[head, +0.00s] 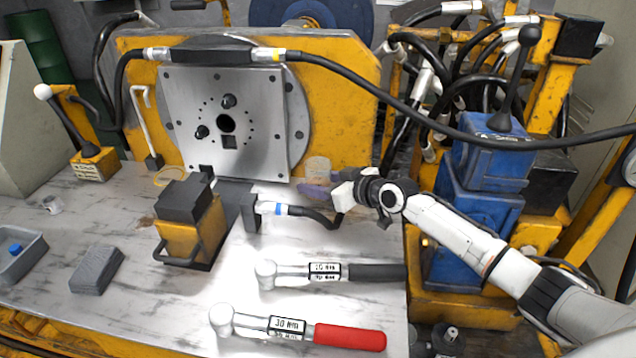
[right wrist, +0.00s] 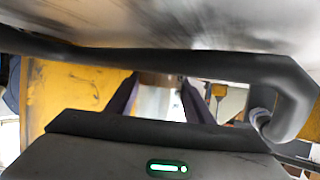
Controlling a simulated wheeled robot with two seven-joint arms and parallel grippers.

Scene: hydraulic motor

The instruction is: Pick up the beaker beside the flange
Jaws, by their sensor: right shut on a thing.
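The beaker (head: 318,166), small and pale with a brownish tint, stands at the lower right of the grey metal flange (head: 235,120) on the yellow housing. My right gripper (head: 316,188) reaches in from the right with its purple fingers at the beaker. In the right wrist view, the two purple fingers (right wrist: 160,100) stand on either side of a pale thing with a brownish band, which appears to be the beaker. The gripper is shut on it. The fingers hide part of the beaker's lower side in the head view. My left gripper is not in view.
A black hose (head: 400,90) runs across the back. A hose with a blue band (head: 275,208) lies just in front of the gripper. Two torque wrenches (head: 300,328) and a yellow-black block (head: 190,225) are on the table. A blue machine (head: 480,190) stands at right.

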